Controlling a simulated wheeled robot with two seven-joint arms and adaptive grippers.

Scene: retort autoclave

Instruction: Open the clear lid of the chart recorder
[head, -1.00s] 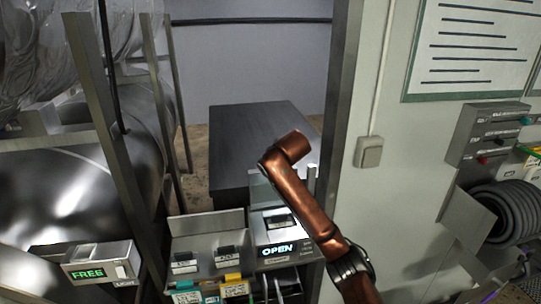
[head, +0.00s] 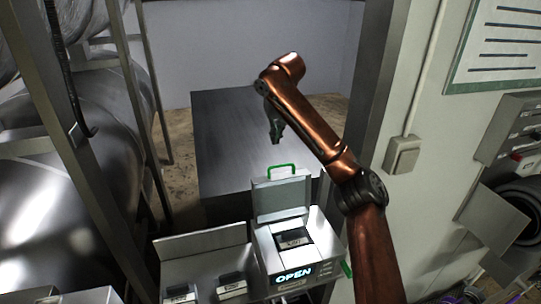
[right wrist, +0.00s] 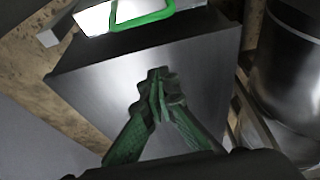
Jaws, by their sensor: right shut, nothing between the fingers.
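The chart recorder (head: 266,250) is a pale box at the lower middle of the head view, with a lit display reading OPEN. Its lid (head: 281,198) stands raised at the back of the box, with a green handle (head: 281,167) along its top edge. My right gripper (head: 275,138) is beyond the lid and apart from it, with green fingers pointing down. In the right wrist view its fingers (right wrist: 160,75) are shut and empty. The green handle (right wrist: 142,22) shows at the top of that view, clear of the fingertips. My left gripper is out of view.
A dark box-shaped block (head: 235,130) stands behind the recorder. Grey units (head: 205,265) sit left of it, and a metal vessel (head: 90,190) with upright posts is at the left. A wall with a switch (head: 402,155) is at the right.

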